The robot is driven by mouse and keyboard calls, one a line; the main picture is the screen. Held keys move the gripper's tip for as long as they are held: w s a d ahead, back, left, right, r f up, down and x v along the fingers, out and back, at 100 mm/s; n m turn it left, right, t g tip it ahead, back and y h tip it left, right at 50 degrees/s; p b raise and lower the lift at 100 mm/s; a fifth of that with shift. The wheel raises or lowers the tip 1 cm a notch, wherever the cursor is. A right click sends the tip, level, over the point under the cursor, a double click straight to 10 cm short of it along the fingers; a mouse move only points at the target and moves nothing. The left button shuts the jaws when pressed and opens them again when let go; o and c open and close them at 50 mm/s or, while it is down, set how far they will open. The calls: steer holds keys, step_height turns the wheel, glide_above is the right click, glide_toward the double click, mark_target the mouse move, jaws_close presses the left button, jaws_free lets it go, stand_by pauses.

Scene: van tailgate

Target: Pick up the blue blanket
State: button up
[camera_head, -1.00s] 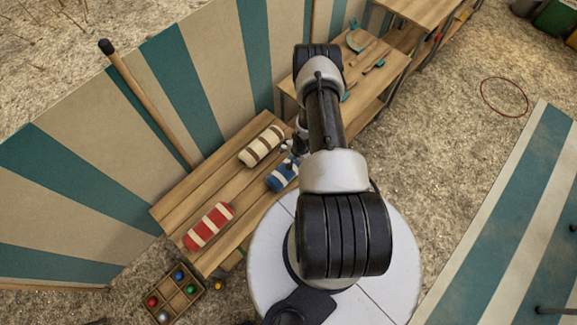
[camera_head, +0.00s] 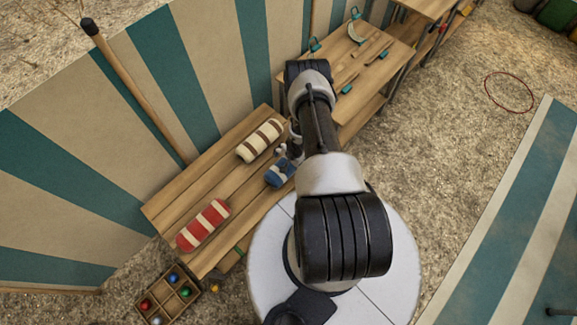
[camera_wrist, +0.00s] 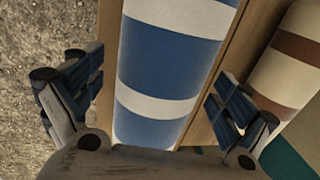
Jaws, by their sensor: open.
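The blue blanket (camera_head: 281,174) is a rolled bundle with white bands, lying on a wooden bench (camera_head: 170,204). My arm partly hides it in the head view. In the wrist view the blue blanket (camera_wrist: 168,75) runs lengthwise through the middle, between the two fingers. My gripper (camera_wrist: 150,105) is open, with one finger on each side of the roll. I cannot tell whether the fingers touch it. In the head view my gripper (camera_head: 293,150) is over the blanket's upper right end, mostly hidden by my arm.
A cream and brown roll (camera_head: 260,141) lies close beside the blue one. A red and white roll (camera_head: 204,225) lies at the bench's near left. A striped cloth wall (camera_head: 160,80) stands behind the bench. A second table (camera_head: 375,60) holds small tools. A divided box (camera_head: 168,293) of balls sits on the ground.

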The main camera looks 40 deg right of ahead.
steer(key=shift+r, duration=0.1)
steer(key=shift+c, duration=0.4)
steer(key=c, duration=1.3)
